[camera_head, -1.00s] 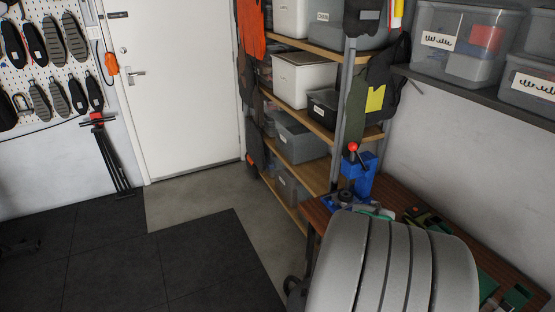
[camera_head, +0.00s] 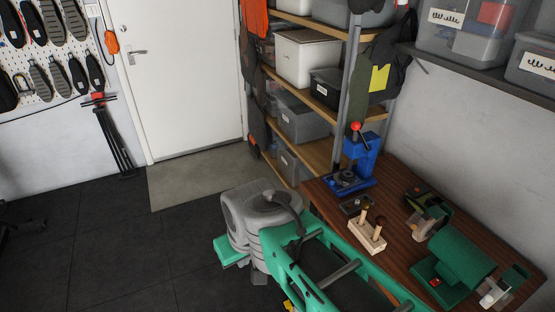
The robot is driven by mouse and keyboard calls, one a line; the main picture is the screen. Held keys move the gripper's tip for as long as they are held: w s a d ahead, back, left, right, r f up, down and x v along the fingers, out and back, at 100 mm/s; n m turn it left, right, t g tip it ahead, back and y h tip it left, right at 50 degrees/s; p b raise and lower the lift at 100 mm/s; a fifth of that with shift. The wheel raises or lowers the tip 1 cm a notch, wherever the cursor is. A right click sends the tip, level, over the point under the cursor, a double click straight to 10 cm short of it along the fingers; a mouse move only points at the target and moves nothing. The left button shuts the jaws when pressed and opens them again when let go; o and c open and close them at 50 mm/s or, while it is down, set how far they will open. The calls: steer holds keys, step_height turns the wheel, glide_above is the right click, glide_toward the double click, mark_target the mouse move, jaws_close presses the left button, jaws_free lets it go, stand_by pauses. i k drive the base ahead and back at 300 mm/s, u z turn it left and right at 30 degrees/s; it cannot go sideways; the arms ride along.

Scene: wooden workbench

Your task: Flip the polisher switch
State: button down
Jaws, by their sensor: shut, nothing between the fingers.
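The polisher (camera_head: 464,250) is a green machine with a rounded motor body on the right part of the wooden workbench. A pale wheel (camera_head: 430,224) sits at its far end and another pale part (camera_head: 492,293) at its near end. A small red spot on its green base, seemingly the switch (camera_head: 435,282), faces left; its position is too small to read. My grey and green arm crosses the lower middle, left of the polisher and in front of the bench. My gripper is not seen in the head view.
The workbench (camera_head: 400,200) also bears a blue press (camera_head: 357,165) with a red-knobbed lever and a wooden block (camera_head: 367,236) with upright handles. Shelves (camera_head: 318,105) with bins stand behind. A wall shelf (camera_head: 490,72) overhangs at right. Dark floor at left is largely free.

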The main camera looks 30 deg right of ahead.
mark_target(435, 282)
steer(key=z, duration=1.3)
steer(key=k, duration=0.7)
steer(key=u, duration=0.85)
steer(key=i, duration=0.5)
